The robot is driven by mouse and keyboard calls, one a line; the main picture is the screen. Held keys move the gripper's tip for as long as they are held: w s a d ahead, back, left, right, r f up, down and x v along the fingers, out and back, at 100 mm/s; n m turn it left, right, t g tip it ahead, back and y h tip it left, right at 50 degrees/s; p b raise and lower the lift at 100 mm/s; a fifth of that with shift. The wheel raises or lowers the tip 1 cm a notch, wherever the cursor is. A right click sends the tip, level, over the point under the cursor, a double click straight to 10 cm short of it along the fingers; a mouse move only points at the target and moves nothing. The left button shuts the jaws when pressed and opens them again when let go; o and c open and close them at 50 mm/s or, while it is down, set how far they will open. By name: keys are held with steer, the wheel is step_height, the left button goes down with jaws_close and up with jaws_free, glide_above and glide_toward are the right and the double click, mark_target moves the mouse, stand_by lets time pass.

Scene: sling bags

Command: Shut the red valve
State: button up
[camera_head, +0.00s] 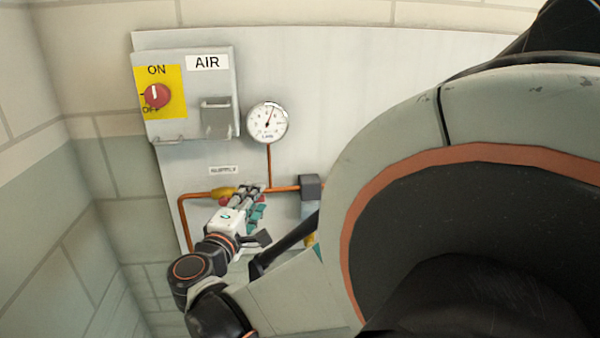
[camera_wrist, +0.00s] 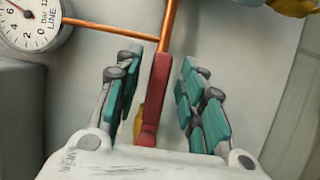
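The red valve handle (camera_wrist: 158,90) is a long, narrow lever in the wrist view. It lies in line with the copper pipe (camera_wrist: 169,25). Part of the brass valve body (camera_wrist: 138,122) shows beside it, and it also shows in the head view (camera_head: 222,192). My gripper (camera_wrist: 160,62) is open, with teal-padded fingers on either side of the red lever. A gap shows between the lever and each finger. In the head view my gripper (camera_head: 252,197) is at the pipe below the gauge and hides most of the lever.
A pressure gauge (camera_head: 267,122) stands above the pipe on the pale panel (camera_head: 340,75). An AIR box (camera_head: 205,120) with a red ON/OFF knob (camera_head: 157,95) is at upper left. A dark block (camera_head: 310,187) sits on the pipe to the right. My arm covers the right side.

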steer(key=shift+w, duration=0.45)
jaws_close()
steer(key=s+a+f+m+g+y+p, duration=0.1)
steer(key=a+f+m+g+y, duration=0.3)
steer(key=m, duration=0.9)
steer(key=shift+s+a+f+m+g+y, duration=0.35)
steer(key=shift+a+f+y, duration=0.55)
steer(key=shift+a+f, duration=0.4)
